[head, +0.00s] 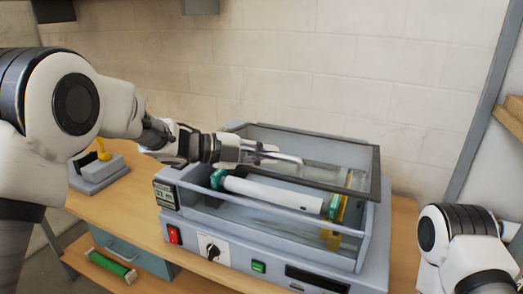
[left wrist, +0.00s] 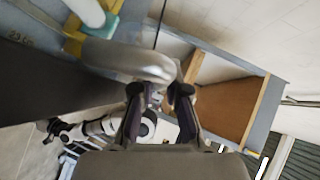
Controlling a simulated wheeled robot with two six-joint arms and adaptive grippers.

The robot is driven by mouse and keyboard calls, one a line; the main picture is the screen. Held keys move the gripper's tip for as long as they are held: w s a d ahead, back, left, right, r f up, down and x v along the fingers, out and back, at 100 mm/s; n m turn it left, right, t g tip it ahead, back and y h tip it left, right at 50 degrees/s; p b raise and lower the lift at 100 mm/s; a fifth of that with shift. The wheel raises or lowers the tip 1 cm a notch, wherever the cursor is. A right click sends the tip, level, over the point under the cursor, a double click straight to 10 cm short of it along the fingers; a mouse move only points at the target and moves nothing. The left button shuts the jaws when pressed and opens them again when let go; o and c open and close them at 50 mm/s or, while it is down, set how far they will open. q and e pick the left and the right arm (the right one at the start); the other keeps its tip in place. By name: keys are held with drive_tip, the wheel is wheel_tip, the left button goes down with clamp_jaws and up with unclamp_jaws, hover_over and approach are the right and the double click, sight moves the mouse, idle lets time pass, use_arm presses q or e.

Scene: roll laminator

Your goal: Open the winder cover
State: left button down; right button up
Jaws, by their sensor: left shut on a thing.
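The laminator (head: 215,236) is a grey machine on a wooden bench, with an open-topped clear-sided bay. The winder cover (head: 375,172), a clear panel with a dark frame, is raised and tilted above the back of the bay. My left gripper (head: 268,156) is shut on the cover's grey bar handle (head: 294,158). In the left wrist view the handle (left wrist: 130,60) lies just beyond the fingertips (left wrist: 160,90); the exact contact is hard to see. A white roll (head: 272,192) with a green end shows in the bay below the cover. My right gripper is out of view.
A red switch (head: 174,235), a dial and a green button are on the front panel. A grey block with a yellow part (head: 98,170) stands left on the bench (head: 140,212). A wall (head: 320,70) stands behind. A metal post (head: 488,100) rises at right.

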use_arm(q)
drive_tip(key=w+d+r+n+g+p, duration=0.1)
drive_tip(key=w+r+p, duration=0.3)
drive_tip(key=r, duration=0.4)
drive_tip(key=w+d+r+g+y+p, duration=0.1)
drive_tip(key=w+d+r+p, duration=0.1)
drive_tip(key=w+r+p, duration=0.2)
drive_tip(key=shift+r+n+y+p, duration=0.35)
drive_tip(key=shift+r+p, duration=0.6)
drive_tip(key=shift+r, duration=1)
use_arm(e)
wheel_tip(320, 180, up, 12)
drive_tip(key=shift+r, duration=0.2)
use_arm(q)
drive_tip(key=c, duration=1.4)
unclamp_jaws()
drive_tip(key=shift+c, duration=0.2)
drive_tip(key=v, duration=1.1)
drive_tip(key=shift+r, duration=0.3)
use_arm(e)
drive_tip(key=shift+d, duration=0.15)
